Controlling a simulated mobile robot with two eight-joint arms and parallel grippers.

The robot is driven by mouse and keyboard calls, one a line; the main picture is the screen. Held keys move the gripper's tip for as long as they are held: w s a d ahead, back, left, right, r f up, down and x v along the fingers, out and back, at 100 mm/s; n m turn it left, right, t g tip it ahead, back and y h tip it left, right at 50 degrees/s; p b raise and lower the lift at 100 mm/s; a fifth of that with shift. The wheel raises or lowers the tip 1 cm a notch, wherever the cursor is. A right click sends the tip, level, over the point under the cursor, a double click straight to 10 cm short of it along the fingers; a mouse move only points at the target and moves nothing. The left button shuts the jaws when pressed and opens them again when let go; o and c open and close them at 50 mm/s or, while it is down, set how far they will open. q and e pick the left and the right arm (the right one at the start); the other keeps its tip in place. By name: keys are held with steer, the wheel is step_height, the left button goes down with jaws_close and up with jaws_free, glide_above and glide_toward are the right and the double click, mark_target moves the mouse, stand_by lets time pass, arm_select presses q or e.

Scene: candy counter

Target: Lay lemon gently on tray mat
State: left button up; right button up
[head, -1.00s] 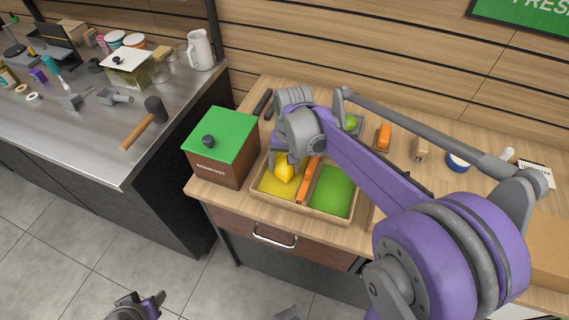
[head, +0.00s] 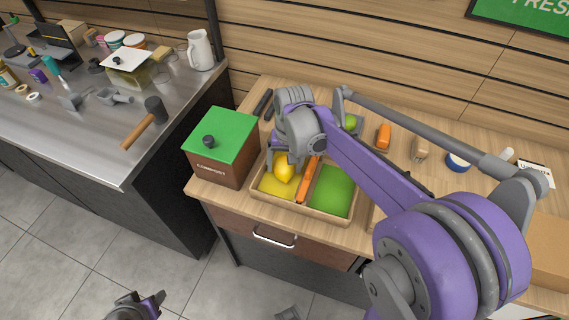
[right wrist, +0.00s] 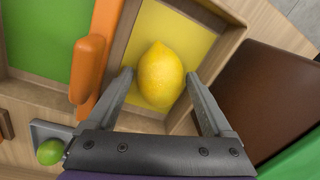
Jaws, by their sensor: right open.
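The yellow lemon (head: 284,169) sits in the left compartment of the wooden tray, over the yellow mat (head: 272,188). In the right wrist view the lemon (right wrist: 161,75) lies between the two fingers of my right gripper (right wrist: 160,88), which is open with a gap at each side. In the head view my right gripper (head: 282,160) is at the back of the yellow compartment and partly hides the lemon. The tray's other compartment has a green mat (head: 333,190). My left gripper (head: 140,306) is low at the bottom edge, away from the tray; its jaws are unclear.
An orange-handled object (head: 307,180) lies along the tray's divider. The brown compost box (head: 222,172) with a green lid stands close left of the tray. A green lime (head: 349,122) and an orange item (head: 383,136) are behind the tray.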

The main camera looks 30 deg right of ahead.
steer(key=shift+d+r+p, duration=0.2)
steer(key=shift+r+p, duration=1.5)
steer(key=shift+r, duration=1.2)
arm_select(q)
steer(key=r, duration=0.2)
steer(key=w+r, duration=0.1)
steer(key=r, duration=0.1)
steer(key=shift+w+r, duration=0.15)
arm_select(e)
steer(key=shift+o, duration=1.2)
steer(key=shift+s, duration=0.1)
arm_select(q)
steer(key=shift+w+r+p, duration=0.15)
steer(key=shift+r+p, duration=0.15)
steer(key=shift+r, duration=0.2)
arm_select(e)
step_height(320, 180, up, 11)
steer(key=shift+s+d+f, duration=0.15)
steer(key=shift+s+d, duration=0.1)
steer(key=shift+d, duration=0.15)
